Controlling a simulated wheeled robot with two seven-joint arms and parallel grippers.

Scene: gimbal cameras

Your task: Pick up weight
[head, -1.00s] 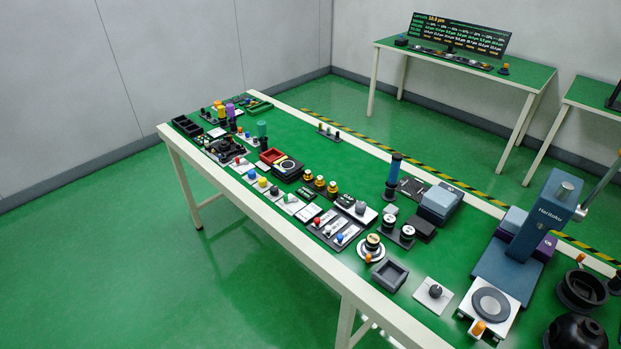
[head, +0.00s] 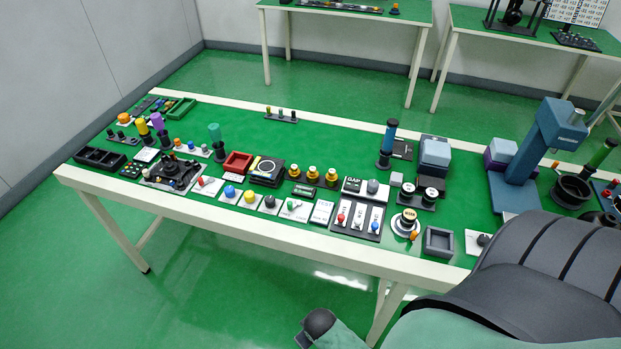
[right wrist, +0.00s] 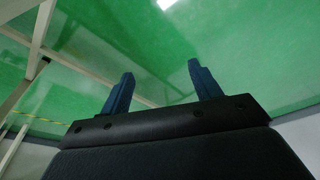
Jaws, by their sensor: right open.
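I cannot tell for sure which piece is the weight. In the head view, a round piece with a dark, pale-labelled top (head: 409,215) sits on a white disc near the table's front edge. Two similar dark cylinders with pale tops (head: 430,194) stand on a black holder behind it. Three gold-topped pieces (head: 313,173) stand in a row further left. In the right wrist view my right gripper (right wrist: 161,69) is open with nothing between its blue fingers. It faces the green floor and table legs, away from the tabletop objects. My left gripper is not in view.
The long green table (head: 330,140) is crowded along its front half, with a blue press-like stand (head: 535,150) at the right. A grey square tray (head: 437,241) lies near the front edge. The table's back strip is mostly clear. My dark arm link covers the lower right.

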